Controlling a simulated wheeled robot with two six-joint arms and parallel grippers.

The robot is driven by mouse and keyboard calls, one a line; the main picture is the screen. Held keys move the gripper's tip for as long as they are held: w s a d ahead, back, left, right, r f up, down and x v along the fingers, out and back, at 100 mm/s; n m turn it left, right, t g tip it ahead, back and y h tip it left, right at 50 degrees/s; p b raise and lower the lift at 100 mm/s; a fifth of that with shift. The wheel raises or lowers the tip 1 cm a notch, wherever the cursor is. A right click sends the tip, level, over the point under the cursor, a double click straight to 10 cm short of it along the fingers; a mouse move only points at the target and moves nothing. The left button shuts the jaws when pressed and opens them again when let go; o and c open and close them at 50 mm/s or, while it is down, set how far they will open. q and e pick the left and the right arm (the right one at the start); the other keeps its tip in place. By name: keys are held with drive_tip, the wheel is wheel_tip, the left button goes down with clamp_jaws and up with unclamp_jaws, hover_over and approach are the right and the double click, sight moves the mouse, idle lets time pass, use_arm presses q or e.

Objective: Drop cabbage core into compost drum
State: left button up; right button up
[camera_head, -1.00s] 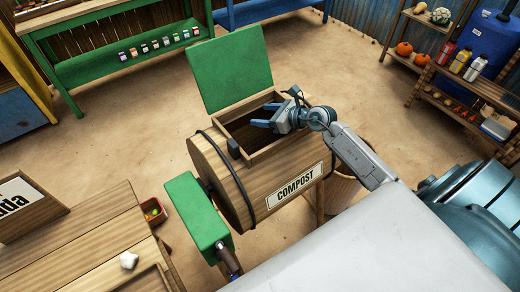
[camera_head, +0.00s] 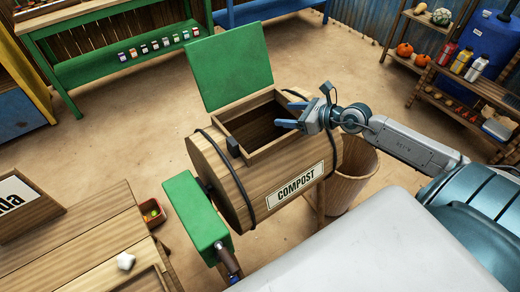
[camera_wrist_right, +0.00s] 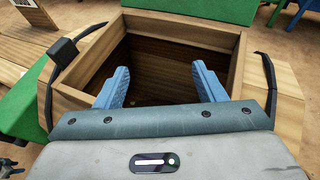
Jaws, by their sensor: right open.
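The wooden compost drum (camera_head: 218,182) carries a COMPOST label, and its green lid (camera_head: 229,66) stands up behind the open square hatch (camera_head: 238,148). My right gripper (camera_head: 290,114) is open and empty at the hatch's right edge. In the right wrist view, its blue fingers (camera_wrist_right: 160,72) are spread over the hatch, with the dark drum inside (camera_wrist_right: 158,60) between them. I cannot make out a cabbage core in the dark interior. A small pale lump (camera_head: 125,261) lies on the wooden table; I cannot tell what it is.
A wooden bucket (camera_head: 350,180) stands right of the drum. A green block (camera_head: 198,217) is at the drum's near left end. A wooden table (camera_head: 85,235) with a small red box (camera_head: 152,212) is at left. Shelves (camera_head: 455,105) stand at the right; the floor behind is clear.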

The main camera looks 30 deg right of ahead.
drive_tip(key=shift+v, duration=1)
